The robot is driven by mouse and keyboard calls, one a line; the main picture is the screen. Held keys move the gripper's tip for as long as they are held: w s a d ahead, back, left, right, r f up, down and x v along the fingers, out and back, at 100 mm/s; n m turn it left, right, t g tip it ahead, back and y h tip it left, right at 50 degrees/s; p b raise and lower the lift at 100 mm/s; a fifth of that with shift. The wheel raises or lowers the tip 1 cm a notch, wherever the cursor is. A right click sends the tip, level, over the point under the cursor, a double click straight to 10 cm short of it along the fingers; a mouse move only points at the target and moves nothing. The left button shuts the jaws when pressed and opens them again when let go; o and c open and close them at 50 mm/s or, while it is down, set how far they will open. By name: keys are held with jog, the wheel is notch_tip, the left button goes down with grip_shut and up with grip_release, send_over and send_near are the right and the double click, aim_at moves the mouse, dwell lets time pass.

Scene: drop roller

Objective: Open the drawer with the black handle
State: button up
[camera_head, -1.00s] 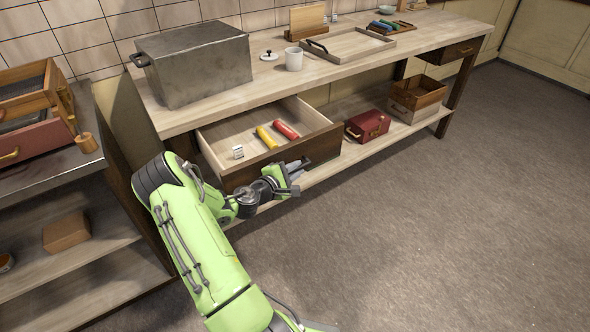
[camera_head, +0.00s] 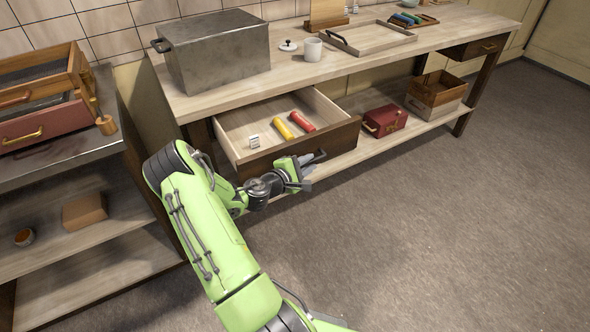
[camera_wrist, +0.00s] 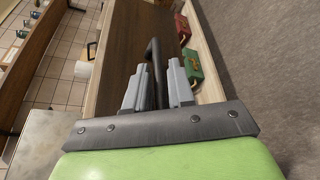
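The drawer (camera_head: 300,144) with a dark wooden front is pulled well out from under the workbench. Its black handle (camera_head: 318,157) is on the front, partly hidden by my gripper. My gripper (camera_head: 306,173) is at the drawer front. In the wrist view the black bar handle (camera_wrist: 153,58) runs between the two grey fingers of my gripper (camera_wrist: 154,82). The fingers stand apart, with a small gap seeming to show beside the bar; contact is hard to judge. The drawer holds a yellow roller (camera_head: 283,128), a red roller (camera_head: 302,121) and a small pale object (camera_head: 254,141).
The workbench top (camera_head: 370,72) carries a large metal box (camera_head: 215,55), a white mug (camera_head: 312,49) and a tray (camera_head: 368,40). A red case (camera_head: 385,121) and wooden crate (camera_head: 436,90) sit on its lower shelf. A shelf unit (camera_head: 85,160) stands left. Floor at right is clear.

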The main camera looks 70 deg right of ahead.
jog(key=p+v, duration=0.2)
jog(key=v, duration=1.2)
jog(key=shift+a, duration=0.2)
jog(key=shift+w, duration=0.15)
jog(key=w+a+r+m+t+y+p, duration=0.3)
jog(key=w+a+r+t+y+p, duration=0.15)
jog(key=a+r, duration=0.5)
jog(key=w+a+r+m+t+y+p, duration=0.3)
jog(key=a+r+y, duration=0.3)
jog(key=a, duration=0.6)
jog(key=s+a+r+n+t+y+p, duration=0.1)
jog(key=s+a+r+n+t+y, duration=0.1)
jog(key=a+r, duration=0.4)
jog(key=s+a+r+n+t+y+p, duration=0.2)
jog(key=s+a+r, duration=0.2)
jog(key=a+r, duration=0.3)
jog(key=shift+s+a+r, duration=0.15)
jog(key=shift+a+r, duration=0.15)
jog(key=shift+a, duration=0.4)
